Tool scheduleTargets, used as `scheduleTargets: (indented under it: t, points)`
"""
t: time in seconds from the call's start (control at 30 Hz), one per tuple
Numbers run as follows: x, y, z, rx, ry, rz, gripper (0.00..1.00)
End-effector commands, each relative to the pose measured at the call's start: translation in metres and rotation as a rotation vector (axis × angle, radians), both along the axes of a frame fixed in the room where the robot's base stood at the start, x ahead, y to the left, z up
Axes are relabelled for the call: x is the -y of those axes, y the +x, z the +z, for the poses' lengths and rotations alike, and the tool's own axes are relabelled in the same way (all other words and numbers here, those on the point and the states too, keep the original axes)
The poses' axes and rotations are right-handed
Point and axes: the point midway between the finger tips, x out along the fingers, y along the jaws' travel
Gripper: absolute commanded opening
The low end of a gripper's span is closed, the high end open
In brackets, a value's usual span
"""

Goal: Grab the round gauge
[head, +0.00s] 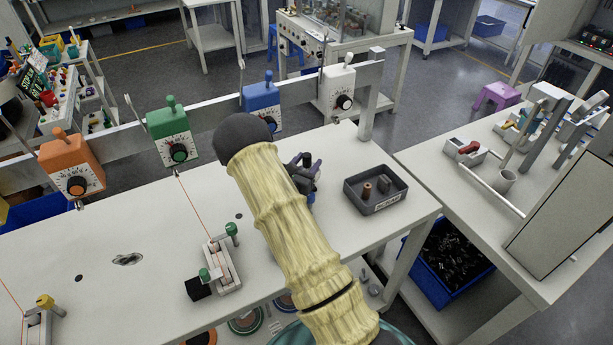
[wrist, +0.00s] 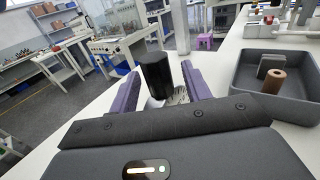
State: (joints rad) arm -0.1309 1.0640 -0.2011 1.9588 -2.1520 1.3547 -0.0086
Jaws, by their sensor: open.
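My gripper (wrist: 159,78) is open, with its purple fingers spread either side of a black faceted cylinder (wrist: 155,72). The cylinder stands upright over a pale, shiny part, mostly hidden by my gripper's body; it may be the round gauge, but no label shows. Whether the fingers touch it I cannot tell. In the head view my gripper (head: 304,167) is over the bench, partly hidden behind my arm. A brown cylinder with a hole (wrist: 278,80) and a dark flat block (wrist: 273,66) are in a grey tray to the right.
The grey tray (head: 395,200) stands on the white bench (head: 150,225) right of my gripper. A rail behind carries orange, green, blue and white dial boxes (head: 173,135). A clamp fixture (head: 222,268) with a taut cord stands left of my arm.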

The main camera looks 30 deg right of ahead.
Motion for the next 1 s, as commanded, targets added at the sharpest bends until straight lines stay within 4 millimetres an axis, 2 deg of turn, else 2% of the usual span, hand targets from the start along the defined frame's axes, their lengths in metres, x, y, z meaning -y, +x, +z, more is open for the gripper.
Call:
scheduleTargets:
  t: [0.13, 0.3, 0.4, 0.77, 1.0]
  points:
    - [0.000, 0.000, 0.000, 0.000, 0.000, 0.000, 0.48]
    - [0.000, 0.000, 0.000, 0.000, 0.000, 0.000, 0.15]
    - [0.000, 0.000, 0.000, 0.000, 0.000, 0.000, 0.00]
    - [0.000, 0.000, 0.002, 0.002, -0.001, 0.000, 0.00]
    - [-0.001, 0.000, 0.017, 0.005, 0.000, 0.001, 0.00]
